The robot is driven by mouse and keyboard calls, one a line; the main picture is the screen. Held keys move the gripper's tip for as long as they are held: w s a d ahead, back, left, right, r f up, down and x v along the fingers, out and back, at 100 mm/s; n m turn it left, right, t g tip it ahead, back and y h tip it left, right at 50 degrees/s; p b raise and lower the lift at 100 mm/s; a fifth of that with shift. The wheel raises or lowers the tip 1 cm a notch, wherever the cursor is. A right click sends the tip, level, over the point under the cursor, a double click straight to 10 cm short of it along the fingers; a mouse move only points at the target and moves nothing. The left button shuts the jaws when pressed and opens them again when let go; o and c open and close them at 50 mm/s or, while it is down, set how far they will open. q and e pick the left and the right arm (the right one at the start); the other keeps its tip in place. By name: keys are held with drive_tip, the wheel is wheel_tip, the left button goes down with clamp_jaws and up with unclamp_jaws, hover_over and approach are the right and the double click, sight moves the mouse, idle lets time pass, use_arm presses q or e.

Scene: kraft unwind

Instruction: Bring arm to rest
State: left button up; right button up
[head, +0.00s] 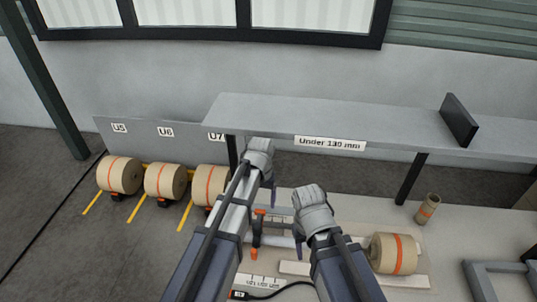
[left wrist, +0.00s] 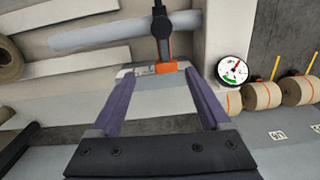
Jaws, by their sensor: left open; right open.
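My left arm reaches forward in the head view, with its gripper (head: 272,192) hanging below the wrist in front of the grey shelf. In the left wrist view the two purple fingers of the left gripper (left wrist: 157,76) are spread, with nothing held between them. An orange and black tool (left wrist: 165,45) shows beyond the fingertips; the head view shows it (head: 257,228) beside my left arm. My right gripper (head: 298,240) is open, points down near the middle of the bench, and is mostly hidden by its wrist.
A kraft roll (head: 395,253) lies on the bench at right; a narrow roll (head: 427,208) stands behind it. The shelf (head: 270,118) labelled "Under 130 mm" spans the back and bears a dark plate (head: 459,120). Floor rolls (head: 119,175) stand left. A gauge (left wrist: 234,70) shows in the wrist view.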

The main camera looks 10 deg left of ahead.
use_arm(q)
drive_tip(key=s+d+f+m+b, duration=0.1)
drive_tip(key=s+f+b, duration=0.2)
drive_tip(key=s, duration=0.5)
drive_tip(key=s+d+f+m+y+b, duration=0.1)
drive_tip(key=s+f+b, duration=0.3)
drive_tip(key=s, duration=0.5)
drive_tip(key=shift+d+f+m, duration=0.4)
drive_tip(key=shift+d+f, duration=0.15)
drive_tip(key=shift+d, duration=0.25)
